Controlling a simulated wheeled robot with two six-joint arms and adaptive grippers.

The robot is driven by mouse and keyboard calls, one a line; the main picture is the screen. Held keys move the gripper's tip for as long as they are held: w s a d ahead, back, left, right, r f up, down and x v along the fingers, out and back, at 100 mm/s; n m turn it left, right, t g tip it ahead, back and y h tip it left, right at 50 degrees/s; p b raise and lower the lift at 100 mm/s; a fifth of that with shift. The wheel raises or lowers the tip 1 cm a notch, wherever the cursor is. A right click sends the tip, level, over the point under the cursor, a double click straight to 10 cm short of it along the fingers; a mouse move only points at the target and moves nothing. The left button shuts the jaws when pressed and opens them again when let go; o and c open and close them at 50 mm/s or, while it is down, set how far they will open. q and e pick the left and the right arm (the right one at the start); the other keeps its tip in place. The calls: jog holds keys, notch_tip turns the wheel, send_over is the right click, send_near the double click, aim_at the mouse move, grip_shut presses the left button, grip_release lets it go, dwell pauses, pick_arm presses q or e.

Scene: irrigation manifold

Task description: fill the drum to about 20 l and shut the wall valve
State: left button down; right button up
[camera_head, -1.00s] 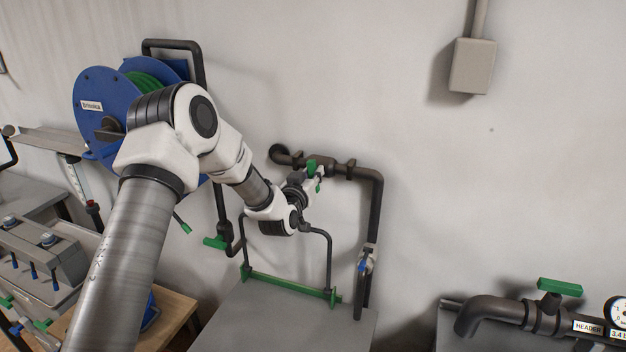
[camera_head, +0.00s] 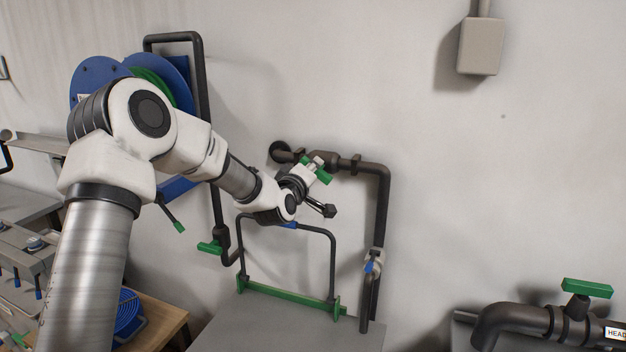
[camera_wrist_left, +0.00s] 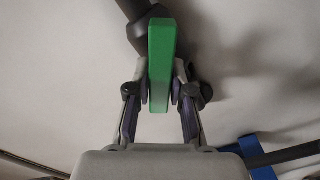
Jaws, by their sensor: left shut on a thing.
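The wall valve (camera_head: 322,157) sits in a dark pipe run on the back wall, and its green lever (camera_head: 324,176) slants down to the right. My left gripper (camera_head: 315,167) is at this lever. In the left wrist view the green lever (camera_wrist_left: 162,60) lies between the two fingers of my left gripper (camera_wrist_left: 161,95), which is shut on it. The gripper partly hides the valve in the head view. I cannot make out the drum or a fill level in these frames. My right gripper is not in view.
A blue hose reel (camera_head: 95,80) hangs at the left behind my arm. A header pipe with a green handle (camera_head: 587,288) is at lower right. The wall's middle right is bare.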

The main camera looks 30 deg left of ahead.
pick_arm(q)
jog(key=shift+n+b, duration=0.45)
jog(key=shift+n, duration=0.05)
jog(key=c, duration=1)
grip_release()
jog(key=shift+w+f, duration=0.1)
jog(key=v, duration=1.2)
